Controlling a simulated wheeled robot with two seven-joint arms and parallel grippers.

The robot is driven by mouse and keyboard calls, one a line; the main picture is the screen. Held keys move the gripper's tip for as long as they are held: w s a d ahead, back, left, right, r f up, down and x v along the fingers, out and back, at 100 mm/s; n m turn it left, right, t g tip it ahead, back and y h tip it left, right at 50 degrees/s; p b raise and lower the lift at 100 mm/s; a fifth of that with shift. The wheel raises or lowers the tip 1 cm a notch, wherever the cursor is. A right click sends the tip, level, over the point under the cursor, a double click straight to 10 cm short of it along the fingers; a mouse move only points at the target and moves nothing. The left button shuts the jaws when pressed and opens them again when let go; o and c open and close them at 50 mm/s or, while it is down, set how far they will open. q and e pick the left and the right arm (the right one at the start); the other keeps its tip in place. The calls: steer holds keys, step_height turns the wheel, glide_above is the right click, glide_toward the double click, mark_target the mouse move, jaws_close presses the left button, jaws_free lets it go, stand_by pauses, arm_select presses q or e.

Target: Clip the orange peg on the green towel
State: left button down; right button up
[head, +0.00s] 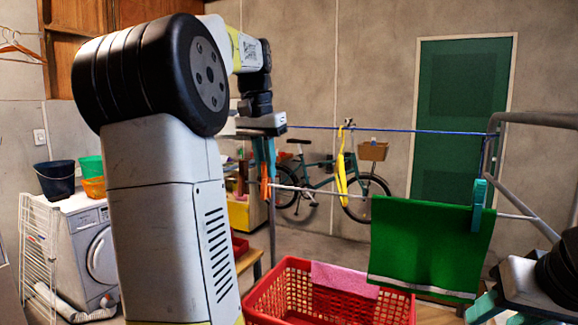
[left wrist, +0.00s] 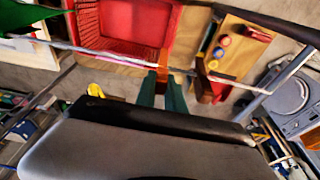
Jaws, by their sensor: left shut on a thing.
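The green towel (head: 425,245) hangs folded over a thin metal rail (head: 325,191) at the right of the head view. A corner of it shows in the left wrist view (left wrist: 22,22). My left gripper (head: 264,172) points down, shut on the orange peg (head: 265,189), left of the towel and apart from it. In the left wrist view, the peg (left wrist: 162,68) shows between the green fingertips (left wrist: 161,88), close to the rail. My right gripper (head: 485,306) is partly cut off at the lower right; its jaw opening is unclear.
A teal peg (head: 478,204) sits on the towel's right part. A red basket (head: 368,306) with a pink cloth (head: 345,279) stands below. A blue line (head: 390,130) with a yellow cloth (head: 341,165) runs behind. The rail is bare between peg and towel.

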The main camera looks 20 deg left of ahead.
arm_select(q)
steer(key=shift+r, duration=0.1)
steer(key=shift+w+v, duration=0.25)
steer(key=shift+v, duration=0.95)
steer(key=shift+w+v, duration=0.25)
steer(key=shift+v, duration=0.95)
steer(key=shift+d+r, duration=0.1)
steer(key=shift+r, duration=0.2)
